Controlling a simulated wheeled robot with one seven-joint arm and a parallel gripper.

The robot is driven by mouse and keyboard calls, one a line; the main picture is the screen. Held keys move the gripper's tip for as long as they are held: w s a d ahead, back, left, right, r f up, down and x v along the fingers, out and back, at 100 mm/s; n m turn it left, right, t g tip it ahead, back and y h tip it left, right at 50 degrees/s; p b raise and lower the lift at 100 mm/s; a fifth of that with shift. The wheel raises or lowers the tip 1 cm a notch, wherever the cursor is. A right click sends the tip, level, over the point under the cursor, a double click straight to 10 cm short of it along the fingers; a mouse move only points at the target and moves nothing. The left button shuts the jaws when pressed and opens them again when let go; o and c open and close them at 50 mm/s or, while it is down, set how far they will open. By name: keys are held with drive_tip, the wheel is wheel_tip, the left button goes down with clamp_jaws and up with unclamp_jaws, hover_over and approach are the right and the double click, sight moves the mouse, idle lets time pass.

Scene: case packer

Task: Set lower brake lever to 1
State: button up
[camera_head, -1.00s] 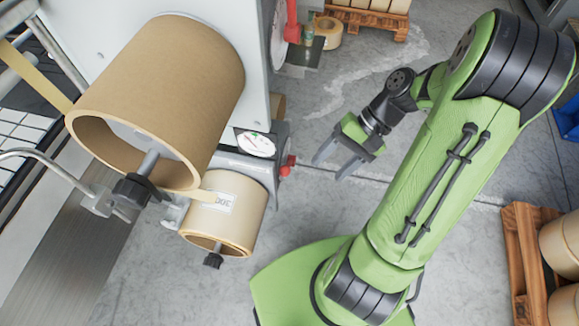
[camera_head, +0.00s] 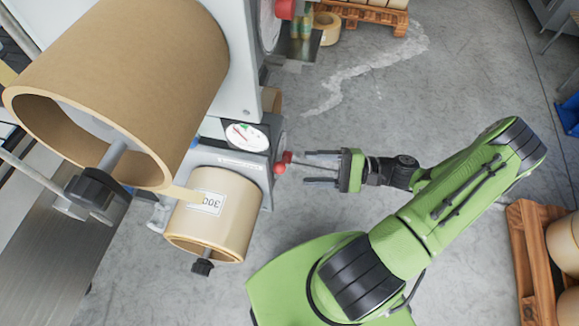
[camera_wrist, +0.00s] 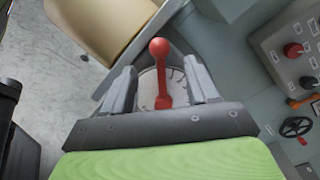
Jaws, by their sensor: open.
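The lower brake lever is red with a round knob; in the wrist view the lever (camera_wrist: 160,75) stands over a round pale dial (camera_wrist: 149,90) with dark marks. In the head view the red lever (camera_head: 281,165) sticks out from the right side of the grey lower unit, just left of my fingertips. My gripper (camera_head: 306,168) is open, and its fingers point left at the lever. In the wrist view my gripper (camera_wrist: 160,84) has one finger on each side of the lever, with gaps showing. I cannot read which number the lever points to.
A lower tape roll (camera_head: 222,215) and a large upper roll (camera_head: 150,75) hang left of the lever. An upper red knob (camera_head: 285,9) sits higher on the machine. A control panel (camera_wrist: 295,60) is at the wrist view's right. Floor is clear below my gripper.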

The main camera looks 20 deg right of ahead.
drive_tip(key=x, duration=0.6)
drive_tip(key=shift+a, duration=0.15)
clamp_jaws()
